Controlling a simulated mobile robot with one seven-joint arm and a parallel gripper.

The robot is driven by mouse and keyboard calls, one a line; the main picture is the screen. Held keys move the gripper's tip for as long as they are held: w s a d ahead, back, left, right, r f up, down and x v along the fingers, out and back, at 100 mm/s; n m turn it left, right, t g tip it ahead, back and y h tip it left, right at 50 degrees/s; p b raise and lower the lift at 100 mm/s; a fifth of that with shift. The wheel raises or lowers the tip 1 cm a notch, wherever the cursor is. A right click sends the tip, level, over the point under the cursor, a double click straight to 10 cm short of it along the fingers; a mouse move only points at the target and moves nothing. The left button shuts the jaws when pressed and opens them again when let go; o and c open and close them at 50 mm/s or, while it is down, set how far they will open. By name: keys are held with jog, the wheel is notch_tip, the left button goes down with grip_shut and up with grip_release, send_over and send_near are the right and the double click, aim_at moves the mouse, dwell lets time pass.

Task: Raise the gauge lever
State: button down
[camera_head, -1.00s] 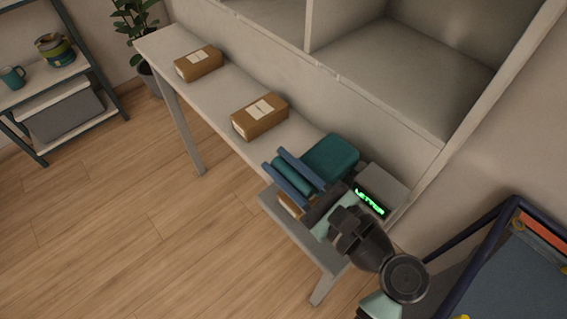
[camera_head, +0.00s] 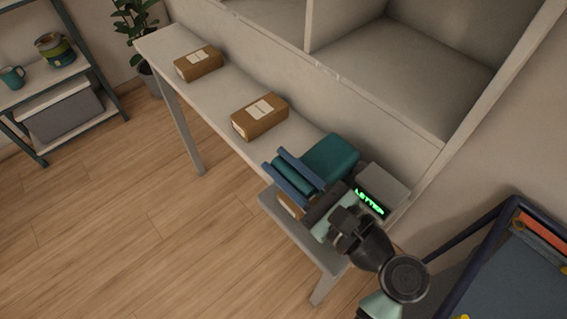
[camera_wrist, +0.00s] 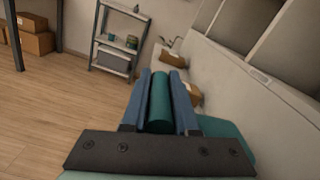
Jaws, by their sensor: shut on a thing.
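My gripper (camera_head: 295,175) is at the right end of the bench, its two blue fingers shut on a teal cylindrical bar, the gauge lever (camera_head: 291,182). In the wrist view the lever (camera_wrist: 160,103) lies lengthwise between the fingers of my gripper (camera_wrist: 160,100). A teal block, likely the gauge body (camera_head: 332,157), stands just behind the fingers. The lever's joint with the gauge is hidden.
Two brown labelled parcels (camera_head: 260,117) (camera_head: 199,63) lie along the grey bench (camera_head: 158,45). One brown parcel sits partly hidden under my gripper. A wall with open compartments (camera_head: 400,75) rises behind. A blue-framed cart (camera_head: 510,262) stands at the right.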

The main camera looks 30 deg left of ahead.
aim_at(307, 161)
jog(key=r+p, duration=0.1)
jog(key=p, duration=0.1)
jog(key=w+r+m+p, duration=0.1)
jog(key=p, duration=0.2)
jog(key=shift+d+r+m, duration=0.15)
jog(key=shift+r+m, duration=0.05)
jog(key=shift+m, duration=0.1)
jog(key=w+r+m+p, duration=0.1)
jog(key=p, duration=0.2)
jog(key=w+d+r+m+p, duration=0.1)
jog(key=r+m+p, duration=0.1)
jog(key=p, duration=0.2)
jog(key=w+r+m+p, duration=0.1)
jog(key=w+p, duration=0.1)
jog(key=p, duration=0.2)
jog(key=shift+d+r+m, duration=0.15)
jog(key=shift+d+m, duration=0.1)
jog(key=shift+m, duration=0.05)
jog(key=w+d+r+m+p, duration=0.1)
jog(key=w+d+m+p, duration=0.1)
jog(key=w+m+p, duration=0.2)
jog(key=shift+w+d+r+m, duration=0.15)
jog(key=shift+w+d+m, duration=0.2)
jog(key=shift+w+m, duration=1.15)
jog(key=shift+w+n, duration=0.25)
jog(key=shift+n, duration=0.05)
jog(key=c, duration=0.7)
grip_release()
